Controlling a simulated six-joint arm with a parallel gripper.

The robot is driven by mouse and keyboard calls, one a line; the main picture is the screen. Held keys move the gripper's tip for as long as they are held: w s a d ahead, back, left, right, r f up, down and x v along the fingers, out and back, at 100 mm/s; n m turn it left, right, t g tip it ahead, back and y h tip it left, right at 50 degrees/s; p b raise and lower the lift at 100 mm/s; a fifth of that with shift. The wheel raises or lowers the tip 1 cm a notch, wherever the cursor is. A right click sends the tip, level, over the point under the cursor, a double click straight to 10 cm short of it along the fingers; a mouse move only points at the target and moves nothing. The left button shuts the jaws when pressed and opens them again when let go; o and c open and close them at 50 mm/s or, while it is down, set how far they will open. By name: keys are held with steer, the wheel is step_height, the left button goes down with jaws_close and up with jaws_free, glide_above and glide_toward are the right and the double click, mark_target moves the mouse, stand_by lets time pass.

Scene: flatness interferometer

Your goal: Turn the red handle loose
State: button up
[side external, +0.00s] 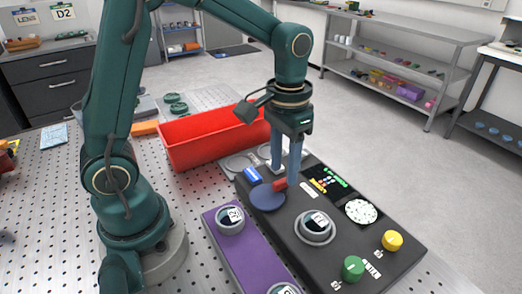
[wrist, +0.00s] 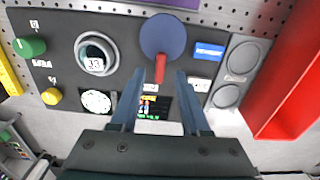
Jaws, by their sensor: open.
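The red handle (side external: 280,185) projects from a blue round disc (side external: 266,198) on the dark instrument panel (side external: 290,235). In the wrist view the red handle (wrist: 160,68) points from the blue disc (wrist: 162,35) toward the space between my fingers. My gripper (side external: 286,170) is over the panel at the handle, with its fingers pointing down. In the wrist view my gripper (wrist: 160,78) is open, one finger to each side of the handle's end, with gaps visible. I cannot tell whether the fingertips reach down to the handle's height.
The panel also carries a round port (side external: 316,227), a green knob (side external: 353,268), a yellow knob (side external: 392,240), a white dotted dial (side external: 361,211) and a lit display (side external: 328,181). A red bin (side external: 190,150) stands behind. A purple block (side external: 250,258) with ring-shaped parts lies alongside the panel.

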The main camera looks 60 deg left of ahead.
mark_target(283, 179)
steer(key=shift+r, duration=1.35)
steer(key=shift+r, duration=0.35)
steer(key=s+r+t, duration=0.3)
steer(key=s+t, duration=0.2)
steer(key=s, duration=0.5)
steer(key=shift+s+t, duration=0.3)
steer(key=shift+s, duration=0.05)
